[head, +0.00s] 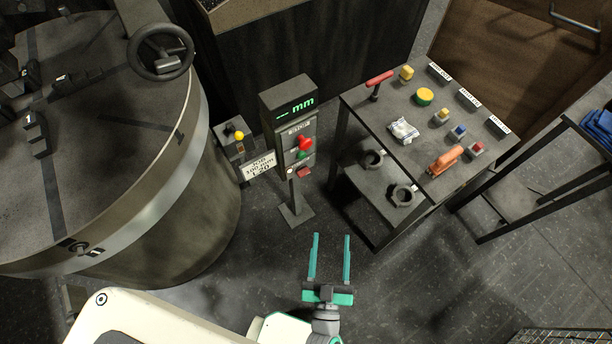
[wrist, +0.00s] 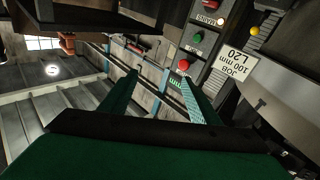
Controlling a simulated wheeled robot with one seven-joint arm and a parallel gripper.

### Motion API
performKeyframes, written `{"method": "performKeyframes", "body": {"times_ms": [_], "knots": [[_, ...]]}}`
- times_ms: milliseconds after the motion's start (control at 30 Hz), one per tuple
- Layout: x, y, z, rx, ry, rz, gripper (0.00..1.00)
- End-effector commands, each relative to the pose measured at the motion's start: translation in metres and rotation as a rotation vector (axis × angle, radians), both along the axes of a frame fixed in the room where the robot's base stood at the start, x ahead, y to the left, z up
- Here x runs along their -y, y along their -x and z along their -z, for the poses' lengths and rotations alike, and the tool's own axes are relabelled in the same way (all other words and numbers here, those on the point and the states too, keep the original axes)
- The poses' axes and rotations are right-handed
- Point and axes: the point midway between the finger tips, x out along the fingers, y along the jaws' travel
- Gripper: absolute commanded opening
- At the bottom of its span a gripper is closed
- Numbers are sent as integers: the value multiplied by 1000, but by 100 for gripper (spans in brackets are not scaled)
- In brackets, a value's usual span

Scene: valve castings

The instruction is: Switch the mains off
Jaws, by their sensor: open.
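The control pedestal (head: 288,118) stands between the big round machine and the bench. Its display shows green dashes and "mm". Below that are a red knob (head: 305,143), a green button (head: 301,155), a pale lamp (head: 290,170) and a small red control (head: 304,172). In the wrist view the panel appears upside down, with a "MAINS" label (wrist: 209,19) beside the lit lamp (wrist: 221,20). A red part (wrist: 222,4) there is cut off by the top edge. My gripper (head: 331,238) is open and empty, in front of the pedestal and apart from it.
A round machine (head: 165,215) with a handwheel (head: 160,52) fills the left. A job sign (head: 258,166) and yellow button (head: 239,135) stand beside the pedestal. The bench (head: 385,95) at right bears castings, blocks and a red-handled tool. Floor between my gripper and the pedestal is clear.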

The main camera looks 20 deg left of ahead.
Motion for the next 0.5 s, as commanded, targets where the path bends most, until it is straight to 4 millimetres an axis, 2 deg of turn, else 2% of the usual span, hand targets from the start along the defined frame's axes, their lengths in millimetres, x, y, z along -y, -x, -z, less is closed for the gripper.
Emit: {"method": "performKeyframes", "body": {"times_ms": [33, 233, 500], "knots": [[-3, -16, 10, 21, 6, -36, 56], [-24, -67, 51, 48, 14, -219, 56], [-51, -134, 107, -28, -6, -478, 56]]}}
